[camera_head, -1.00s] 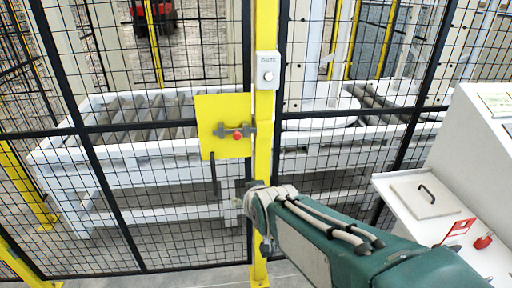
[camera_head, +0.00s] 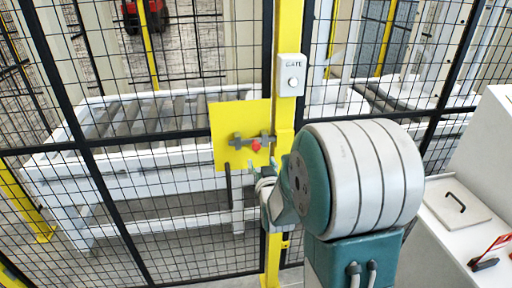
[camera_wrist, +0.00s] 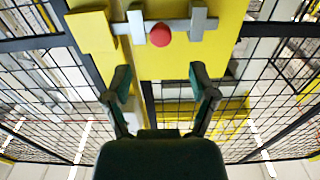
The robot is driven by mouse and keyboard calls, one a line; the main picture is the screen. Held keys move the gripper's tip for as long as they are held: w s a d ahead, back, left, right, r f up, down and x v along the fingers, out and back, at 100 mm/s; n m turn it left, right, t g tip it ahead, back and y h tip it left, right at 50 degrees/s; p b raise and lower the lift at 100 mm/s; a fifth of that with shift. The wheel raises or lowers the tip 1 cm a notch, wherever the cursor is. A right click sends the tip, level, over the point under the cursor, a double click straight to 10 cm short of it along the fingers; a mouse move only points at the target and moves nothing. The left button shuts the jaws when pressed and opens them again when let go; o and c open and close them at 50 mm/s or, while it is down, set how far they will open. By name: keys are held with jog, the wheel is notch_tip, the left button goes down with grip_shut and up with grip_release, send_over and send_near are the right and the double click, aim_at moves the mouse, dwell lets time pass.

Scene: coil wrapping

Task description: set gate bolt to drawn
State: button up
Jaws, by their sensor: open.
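The gate bolt (camera_head: 240,141) is a grey bar with a red knob (camera_head: 256,146), mounted on a yellow plate (camera_head: 226,112) on the mesh gate beside the yellow post. In the wrist view the bolt (camera_wrist: 178,27) lies across the top, its red knob (camera_wrist: 160,35) near the middle and its left end reaching a yellow block on the post side. My gripper (camera_wrist: 160,82) is open and empty, its two fingers apart just below the knob and not touching it. In the head view my arm partly hides the gripper, which is just below the plate.
A grey box marked GATE with a round button (camera_head: 292,82) is on the yellow post above the bolt. Black mesh fence surrounds the gate, with a white roller conveyor (camera_head: 150,165) behind it. A white cabinet (camera_head: 485,165) with a handled lid stands at right.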

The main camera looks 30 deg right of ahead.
aim_at(256, 148)
jog(key=x, duration=0.8)
jog(key=shift+w, duration=0.2)
jog(key=shift+c, duration=0.4)
